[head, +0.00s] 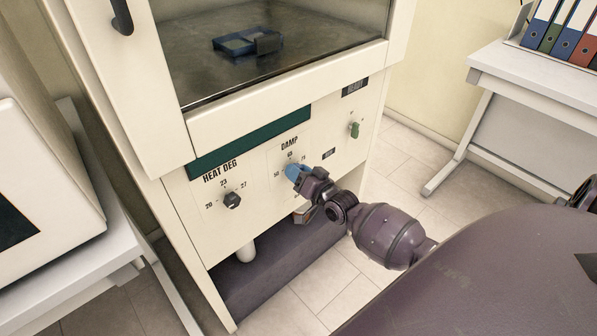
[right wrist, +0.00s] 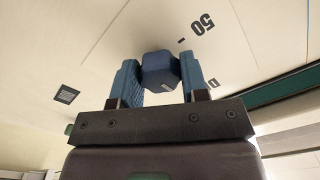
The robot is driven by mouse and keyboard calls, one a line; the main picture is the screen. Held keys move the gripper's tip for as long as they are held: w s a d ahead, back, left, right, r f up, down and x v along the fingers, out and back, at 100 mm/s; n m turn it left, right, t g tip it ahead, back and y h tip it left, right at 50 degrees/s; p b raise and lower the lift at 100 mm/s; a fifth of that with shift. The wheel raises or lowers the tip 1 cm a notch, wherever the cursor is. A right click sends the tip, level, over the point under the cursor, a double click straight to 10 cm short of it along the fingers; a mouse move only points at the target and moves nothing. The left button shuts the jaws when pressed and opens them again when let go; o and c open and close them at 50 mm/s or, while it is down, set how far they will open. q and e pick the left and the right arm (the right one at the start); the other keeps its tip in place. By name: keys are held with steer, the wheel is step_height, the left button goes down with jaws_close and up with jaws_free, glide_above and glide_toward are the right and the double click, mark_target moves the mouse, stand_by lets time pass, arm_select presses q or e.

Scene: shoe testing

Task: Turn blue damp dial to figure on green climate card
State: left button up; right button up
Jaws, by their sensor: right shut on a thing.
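The blue damp dial (head: 294,171) sits on the cream front panel under the word DAMP, with figures around it; 50, 65 and perhaps 75 can be partly made out. My right gripper (head: 301,175) reaches it from the lower right and is shut on it. In the right wrist view the dial (right wrist: 160,73) is a dark blue block between my two blue-padded fingers (right wrist: 158,82), with the figure 50 printed nearby. The dial's pointer direction is hard to tell, as the gripper partly covers it. I cannot make out a green climate card. My left gripper is not in view.
A dark HEAT DEG dial (head: 232,200) is left of the damp dial, and a green knob (head: 354,129) is right. The glass-fronted chamber above holds a blue tray (head: 228,50). White tables stand on both sides; binders (head: 566,35) stand at the upper right.

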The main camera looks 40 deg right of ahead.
stand_by(0.4)
steer(key=o, duration=0.9)
steer(key=shift+s, duration=0.15)
steer(key=shift+s+d+p, duration=0.2)
steer(key=shift+s+p, duration=0.1)
steer(key=shift+s, duration=2.35)
steer(key=shift+s+d+p, duration=0.2)
steer(key=shift+s+p, duration=0.1)
steer(key=shift+s, duration=2.35)
